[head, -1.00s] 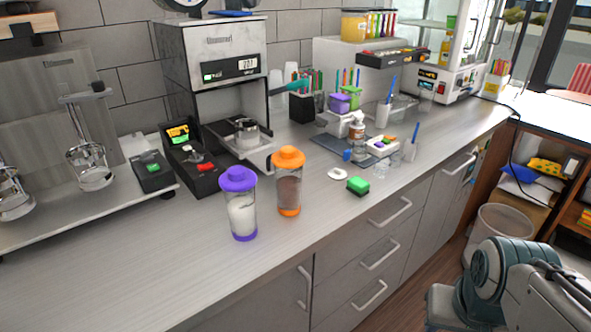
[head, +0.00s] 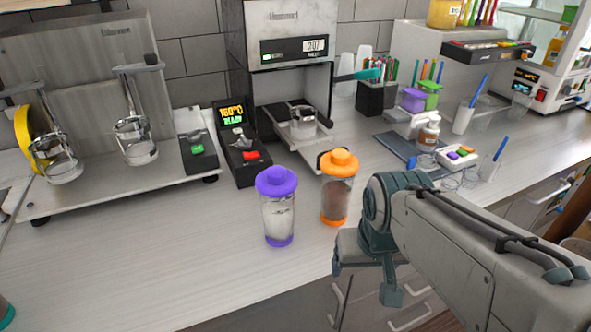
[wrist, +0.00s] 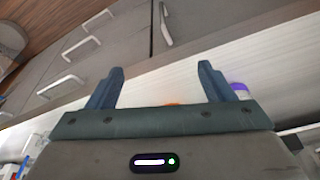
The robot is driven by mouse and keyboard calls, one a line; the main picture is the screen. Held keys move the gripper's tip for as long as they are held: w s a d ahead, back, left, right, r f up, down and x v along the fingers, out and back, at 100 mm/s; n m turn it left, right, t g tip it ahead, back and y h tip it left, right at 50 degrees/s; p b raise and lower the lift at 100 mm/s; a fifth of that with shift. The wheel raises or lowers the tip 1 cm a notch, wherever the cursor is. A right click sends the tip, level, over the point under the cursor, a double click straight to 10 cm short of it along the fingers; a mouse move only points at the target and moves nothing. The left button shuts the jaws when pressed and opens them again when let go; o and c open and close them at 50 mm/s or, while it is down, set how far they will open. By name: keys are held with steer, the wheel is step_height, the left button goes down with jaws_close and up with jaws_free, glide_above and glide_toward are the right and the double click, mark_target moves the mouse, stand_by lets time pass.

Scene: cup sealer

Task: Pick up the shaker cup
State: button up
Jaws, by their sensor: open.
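Two lidded shaker cups stand upright near the counter's front edge. One shaker cup has a purple lid and base and pale contents (head: 278,212). The other shaker cup has an orange lid and base and brown contents (head: 337,195), just right of it. My gripper (wrist: 161,72) is open and empty in the wrist view, with its two fingers spread. The purple lid (wrist: 239,89) shows just beyond the right finger, and a sliver of orange (wrist: 172,104) shows at the palm's edge. In the head view my arm is right of the orange cup, touching neither cup.
Behind the cups stand a control box (head: 240,150) and a sealing machine (head: 290,40). A metal stand with glass vessels (head: 135,140) is at left. A small white tray (head: 457,158) and pen holders are at right.

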steer(key=o, duration=0.4)
steer(key=w+r+m+p, duration=0.1)
steer(key=w+r+m, duration=0.1)
steer(key=w+r, duration=0.1)
steer(key=w+r+m+p, duration=0.1)
steer(key=w+r+m, duration=0.1)
steer(key=w+r, duration=0.1)
steer(key=w+r+m+g+p, duration=0.1)
steer(key=w+r+m, duration=0.1)
steer(key=w+r, duration=0.2)
steer(key=shift+a+r, duration=0.2)
steer(key=shift+a, duration=0.15)
step_height(320, 180, up, 8)
steer(key=m+g+p, duration=0.2)
steer(key=m+p, duration=0.1)
steer(key=m, duration=0.5)
glide_above(338, 153)
steer(key=shift+f, duration=0.25)
step_height(338, 153, down, 8)
steer(key=shift+r+p, duration=0.1)
steer(key=shift+p, duration=0.2)
steer(key=shift+d+f+p, duration=0.15)
steer(key=shift+f+p, duration=0.2)
steer(key=shift+f, duration=1)
steer(key=shift+d+f+p, duration=0.15)
steer(key=shift+f+p, duration=0.15)
steer(key=shift+f, duration=1.05)
